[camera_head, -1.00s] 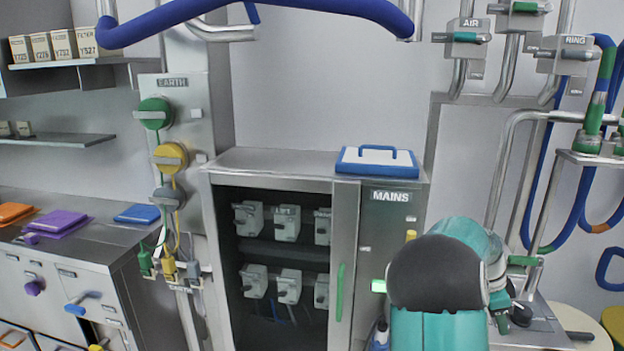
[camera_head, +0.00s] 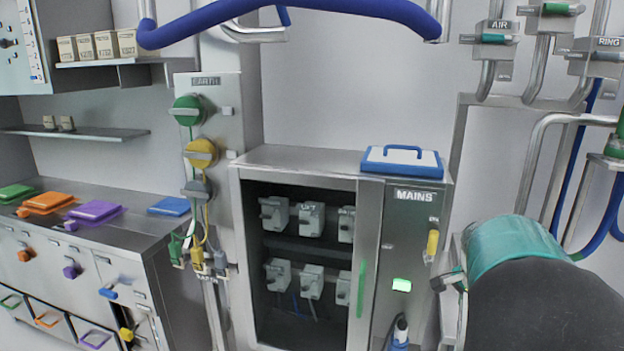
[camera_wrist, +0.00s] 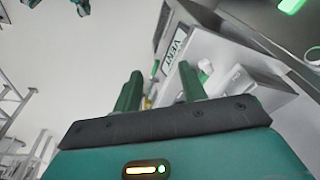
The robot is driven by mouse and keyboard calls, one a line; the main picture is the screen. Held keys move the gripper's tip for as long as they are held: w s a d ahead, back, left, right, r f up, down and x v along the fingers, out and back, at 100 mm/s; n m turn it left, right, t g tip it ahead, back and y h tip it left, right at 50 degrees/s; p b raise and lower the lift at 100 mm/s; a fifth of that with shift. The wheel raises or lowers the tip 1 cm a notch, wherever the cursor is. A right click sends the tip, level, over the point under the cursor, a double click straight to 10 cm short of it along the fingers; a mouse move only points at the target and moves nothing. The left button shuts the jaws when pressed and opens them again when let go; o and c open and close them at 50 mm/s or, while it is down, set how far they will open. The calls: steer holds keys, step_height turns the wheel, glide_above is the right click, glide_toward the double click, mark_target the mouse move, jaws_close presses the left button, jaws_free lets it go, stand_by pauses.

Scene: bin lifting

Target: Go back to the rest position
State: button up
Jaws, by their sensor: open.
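In the wrist view my gripper (camera_wrist: 160,92) shows two dark green fingers standing apart, with nothing visible between them. Behind the fingers is a grey unit with a label reading VENT (camera_wrist: 174,52). In the head view my teal and black arm fills the lower right, and the gripper's fingers cannot be made out there. The arm is to the right of the MAINS cabinet (camera_head: 300,158).
The cabinet's front opening shows several grey switch blocks (camera_head: 310,218). A blue-edged white case (camera_head: 402,162) lies on its top. A blue pipe (camera_head: 290,8) crosses overhead. A counter (camera_head: 120,235) with coloured trays stands left. Pipes and AIR and RING valves are at right.

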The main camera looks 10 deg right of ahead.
steer(key=s+a+r+n+t+y, duration=0.1)
steer(key=a+r+n, duration=0.15)
steer(key=a, duration=0.35)
steer(key=a+r+n+t, duration=0.1)
steer(key=a+r+n, duration=0.15)
steer(key=a, duration=0.35)
steer(key=s+a+n+t, duration=0.1)
steer(key=s+a+n, duration=0.3)
steer(key=a, duration=0.2)
steer(key=s+a+r+n+t, duration=0.1)
steer(key=s+a+n, duration=0.3)
steer(key=a, duration=0.3)
steer(key=s+a+n+y, duration=0.1)
steer(key=s+a+n, duration=0.3)
steer(key=a, duration=0.3)
steer(key=shift+a+r+n+t, duration=0.25)
steer(key=shift+r+n+t, duration=0.15)
steer(key=shift+n, duration=0.1)
